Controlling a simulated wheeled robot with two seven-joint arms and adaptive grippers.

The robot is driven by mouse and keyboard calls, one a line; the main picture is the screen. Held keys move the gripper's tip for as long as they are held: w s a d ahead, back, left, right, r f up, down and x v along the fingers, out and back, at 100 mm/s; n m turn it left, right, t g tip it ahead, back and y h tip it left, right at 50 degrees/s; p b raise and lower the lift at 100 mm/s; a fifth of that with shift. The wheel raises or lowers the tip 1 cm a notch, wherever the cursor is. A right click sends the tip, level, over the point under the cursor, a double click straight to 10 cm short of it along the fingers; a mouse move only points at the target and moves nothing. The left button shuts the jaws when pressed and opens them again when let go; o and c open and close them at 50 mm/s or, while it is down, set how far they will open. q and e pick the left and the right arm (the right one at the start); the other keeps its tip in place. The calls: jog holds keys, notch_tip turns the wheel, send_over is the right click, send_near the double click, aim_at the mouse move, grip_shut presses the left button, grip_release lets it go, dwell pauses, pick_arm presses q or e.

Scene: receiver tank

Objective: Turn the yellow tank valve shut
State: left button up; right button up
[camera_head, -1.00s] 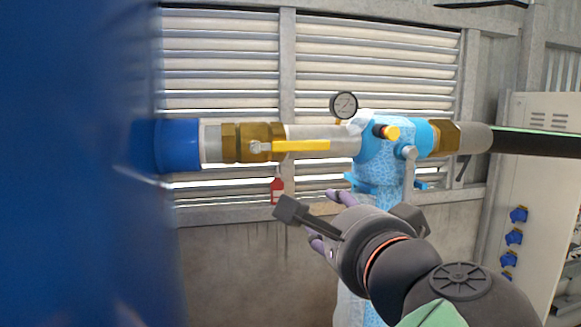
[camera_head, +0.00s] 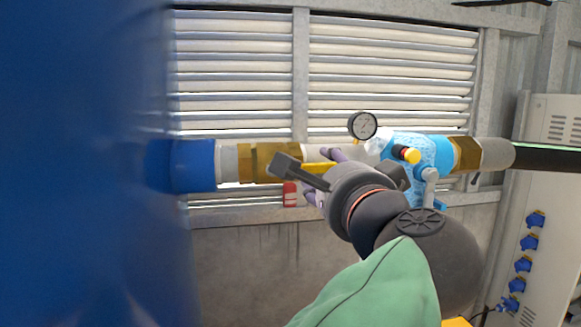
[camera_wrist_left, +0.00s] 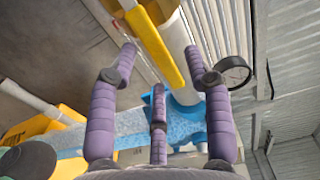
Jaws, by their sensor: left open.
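The yellow valve handle (camera_head: 318,168) lies along the white pipe, beside a brass fitting (camera_head: 262,162). My left gripper (camera_head: 322,175) is in front of it and hides much of it in the head view. In the left wrist view the handle (camera_wrist_left: 158,50) runs lengthwise between the purple fingertips of the open gripper (camera_wrist_left: 160,62). The fingers are spread apart with a gap, and the handle is not clasped. Whether any finger touches it I cannot tell. My right gripper is not in view.
A pressure gauge (camera_head: 362,125) stands above the pipe, close to my fingers. A blue valve body (camera_head: 430,150) is to the right. A large blue blurred surface (camera_head: 80,160) fills the left. A red tag (camera_head: 290,194) hangs below the pipe. A louvred wall (camera_head: 390,70) is behind.

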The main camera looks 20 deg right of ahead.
pick_arm(q)
jog(key=shift+w, duration=0.4)
jog(key=shift+s, duration=0.1)
jog(key=shift+c, duration=1.1)
grip_shut()
jog(key=shift+f, duration=0.1)
